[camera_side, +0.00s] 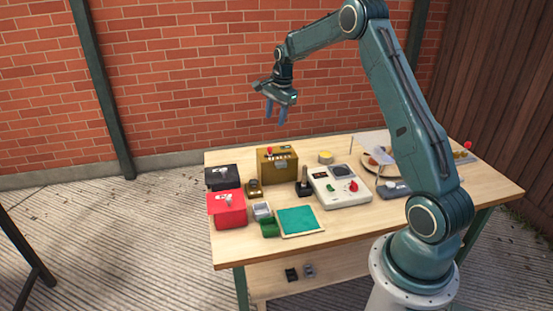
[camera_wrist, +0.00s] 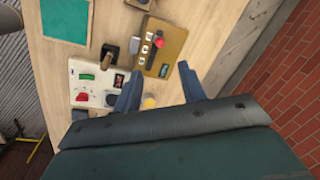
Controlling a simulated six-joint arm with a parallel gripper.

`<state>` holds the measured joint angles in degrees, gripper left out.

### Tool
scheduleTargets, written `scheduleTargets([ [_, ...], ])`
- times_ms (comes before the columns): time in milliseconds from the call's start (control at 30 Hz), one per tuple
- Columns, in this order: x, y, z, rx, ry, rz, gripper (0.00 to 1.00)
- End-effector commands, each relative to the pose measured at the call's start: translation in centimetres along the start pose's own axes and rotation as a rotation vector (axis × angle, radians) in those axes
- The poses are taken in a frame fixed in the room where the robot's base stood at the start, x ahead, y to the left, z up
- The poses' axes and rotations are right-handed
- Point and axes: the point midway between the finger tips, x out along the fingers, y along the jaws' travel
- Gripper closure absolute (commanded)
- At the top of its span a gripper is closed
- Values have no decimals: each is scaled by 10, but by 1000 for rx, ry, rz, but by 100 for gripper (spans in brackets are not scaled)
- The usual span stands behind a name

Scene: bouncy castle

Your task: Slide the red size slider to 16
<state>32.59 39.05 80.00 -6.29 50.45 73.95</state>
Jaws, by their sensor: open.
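A brass-brown box (camera_side: 278,170) stands near the back of the table in the side view, with a red knob (camera_side: 269,150) and a row of pale labels on top. In the wrist view the same box (camera_wrist: 172,52) shows its red knob (camera_wrist: 160,42) beside several white labels; their figures are too small to read. A white panel (camera_side: 340,200) to its right also has a red knob (camera_side: 353,186) and a green one. I cannot tell for certain which red part is the size slider. My gripper (camera_side: 275,117) is open and empty, high above the brass box, fingers down; it also shows in the wrist view (camera_wrist: 159,68).
A black box (camera_side: 222,184) and a red box (camera_side: 231,222) stand on the left. A black lever (camera_side: 304,187) stands between the brass box and the white panel. A teal pad (camera_side: 297,220) lies in front, and a yellow round thing (camera_side: 326,157) behind.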

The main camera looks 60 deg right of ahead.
Motion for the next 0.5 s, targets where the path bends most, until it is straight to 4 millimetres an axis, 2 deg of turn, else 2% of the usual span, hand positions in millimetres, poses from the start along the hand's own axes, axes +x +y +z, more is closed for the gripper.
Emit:
scheduleTargets([
  [500,75,1,1,-3,-1,3,59],
])
